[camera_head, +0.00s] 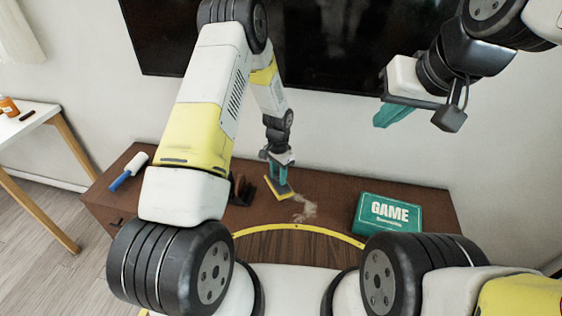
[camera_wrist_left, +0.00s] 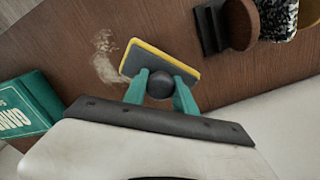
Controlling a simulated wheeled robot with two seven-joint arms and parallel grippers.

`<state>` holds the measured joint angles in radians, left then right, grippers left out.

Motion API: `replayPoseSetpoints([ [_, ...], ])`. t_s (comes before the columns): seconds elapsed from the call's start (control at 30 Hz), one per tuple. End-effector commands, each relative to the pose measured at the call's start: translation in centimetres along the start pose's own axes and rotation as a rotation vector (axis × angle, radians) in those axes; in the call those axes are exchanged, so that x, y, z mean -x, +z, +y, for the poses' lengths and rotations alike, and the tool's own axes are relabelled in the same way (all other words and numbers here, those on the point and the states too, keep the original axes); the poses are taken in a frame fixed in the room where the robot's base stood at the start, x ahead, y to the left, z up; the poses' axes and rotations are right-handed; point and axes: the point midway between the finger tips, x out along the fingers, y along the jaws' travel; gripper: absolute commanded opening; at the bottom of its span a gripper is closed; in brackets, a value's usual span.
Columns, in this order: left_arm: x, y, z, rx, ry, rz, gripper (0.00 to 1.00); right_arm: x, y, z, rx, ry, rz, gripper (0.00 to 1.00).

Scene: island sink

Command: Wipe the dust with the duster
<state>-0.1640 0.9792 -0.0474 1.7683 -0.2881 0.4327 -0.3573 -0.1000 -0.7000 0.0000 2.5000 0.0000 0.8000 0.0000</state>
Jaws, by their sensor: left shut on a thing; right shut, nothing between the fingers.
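The duster (camera_head: 279,187) is a flat grey block with a yellow edge and a dark round knob. In the left wrist view the duster (camera_wrist_left: 183,69) lies between the teal fingers of my left gripper (camera_wrist_left: 160,88), which are shut on its knob. My left gripper (camera_head: 278,168) is low over the cabinet top in the head view. A pale dust patch (camera_head: 305,208) is on the wood just right of the duster; it also shows in the left wrist view (camera_wrist_left: 104,58). My right gripper (camera_head: 396,115) is shut and empty, raised at upper right before the wall.
A green GAME box (camera_head: 388,214) stands right of the dust on the brown cabinet (camera_head: 332,190). Dark objects (camera_head: 241,189) sit left of the duster. A white and blue roller (camera_head: 129,171) lies at the cabinet's left end. A dark screen (camera_head: 330,40) hangs behind.

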Motion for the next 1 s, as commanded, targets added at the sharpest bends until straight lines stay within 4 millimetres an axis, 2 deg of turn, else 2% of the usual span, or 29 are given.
replayPoseSetpoints([
  [0.1, 1.2, -0.2, 0.1, 0.0, -0.001, 0.002, 0.0, 0.0, 0.0, 0.0, 0.0, 0.0, 0.0, 0.0],
  [0.3, 2.4, -0.4, 0.2, 0.001, 0.0, 0.001, 0.0, 0.0, 0.0, 0.0, 0.0, 0.0, 0.0, 0.0],
  [0.87, 2.6, -0.3, 0.1, 0.007, 0.0, 0.0, 0.0, 0.0, 0.0, 0.0, 0.0, 0.0, 0.0, 0.0],
  [0.93, 3.3, 0.1, -0.1, 0.041, -0.001, 0.001, 0.0, 0.0, 0.0, 0.0, 0.0, 0.0, 0.0, 0.0],
  [1.0, 4.9, 1.2, -0.6, 0.113, -0.002, 0.002, 0.0, 0.0, 0.0, 0.0, 0.0, 0.0, 0.0, 0.0],
])
